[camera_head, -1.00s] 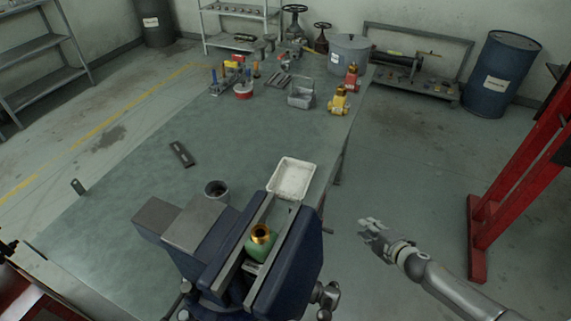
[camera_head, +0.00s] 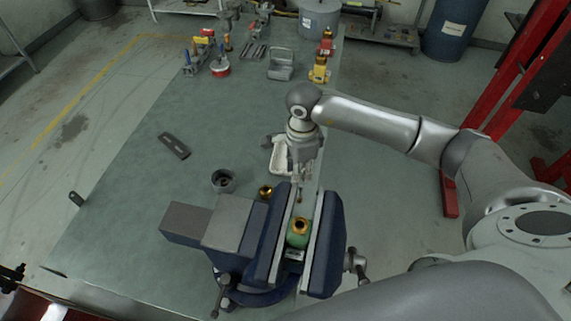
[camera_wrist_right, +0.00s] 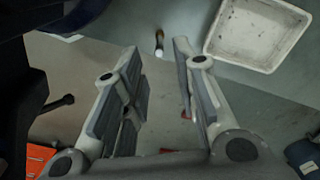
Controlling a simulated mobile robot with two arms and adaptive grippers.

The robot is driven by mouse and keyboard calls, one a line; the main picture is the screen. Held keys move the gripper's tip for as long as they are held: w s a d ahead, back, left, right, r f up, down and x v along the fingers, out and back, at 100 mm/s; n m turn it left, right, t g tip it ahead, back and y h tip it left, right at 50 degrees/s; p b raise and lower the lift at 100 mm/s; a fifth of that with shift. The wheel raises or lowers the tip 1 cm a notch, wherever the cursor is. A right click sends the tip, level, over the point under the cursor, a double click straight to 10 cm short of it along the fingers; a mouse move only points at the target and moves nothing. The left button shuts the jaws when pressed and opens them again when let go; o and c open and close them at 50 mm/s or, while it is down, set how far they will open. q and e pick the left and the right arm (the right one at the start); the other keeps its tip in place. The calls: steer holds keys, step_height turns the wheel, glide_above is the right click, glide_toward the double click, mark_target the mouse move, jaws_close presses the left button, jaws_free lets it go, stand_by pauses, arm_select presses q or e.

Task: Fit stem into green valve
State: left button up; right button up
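The green valve (camera_head: 298,240) is clamped between the jaws of the blue vise (camera_head: 332,240), its brass ring opening facing up. My right gripper (camera_head: 299,180) points down just behind the valve, near the far end of the jaws. In the right wrist view its fingers (camera_wrist_right: 157,50) are apart. A small thin rod with a brass part and pale end (camera_wrist_right: 158,42), perhaps the stem, shows between the fingertips with gaps on both sides. It also shows as a thin dark rod below the gripper in the head view (camera_head: 299,196). My left gripper is not seen.
A small brass ring part (camera_head: 265,191) lies beside the vise. A grey cup (camera_head: 223,181) and a dark flat plate (camera_head: 174,145) lie on the bench (camera_head: 120,200). A white tray (camera_wrist_right: 245,52) is partly hidden by my right arm in the head view. Several valve parts stand farther back.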

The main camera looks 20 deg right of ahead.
mark_target(301, 186)
steer(key=shift+s+d+f, duration=0.15)
steer(key=shift+s+d, duration=0.15)
steer(key=shift+d, duration=0.15)
steer(key=shift+d+f, duration=0.1)
steer(key=shift+f, duration=0.2)
steer(key=shift+w+a+f+b, duration=0.15)
steer(key=shift+f+b, duration=0.35)
steer(key=shift+f, duration=0.3)
steer(key=shift+s+a+f+b, duration=0.1)
steer(key=shift+f+b, duration=0.4)
steer(key=shift+f, duration=0.25)
step_height(301, 186, down, 2)
steer(key=shift+d+f+b, duration=0.15)
steer(key=shift+f+b, duration=0.05)
steer(key=shift+b, duration=0.9)
steer(key=shift+f, duration=0.25)
steer(key=shift+b, duration=0.5)
jaws_close()
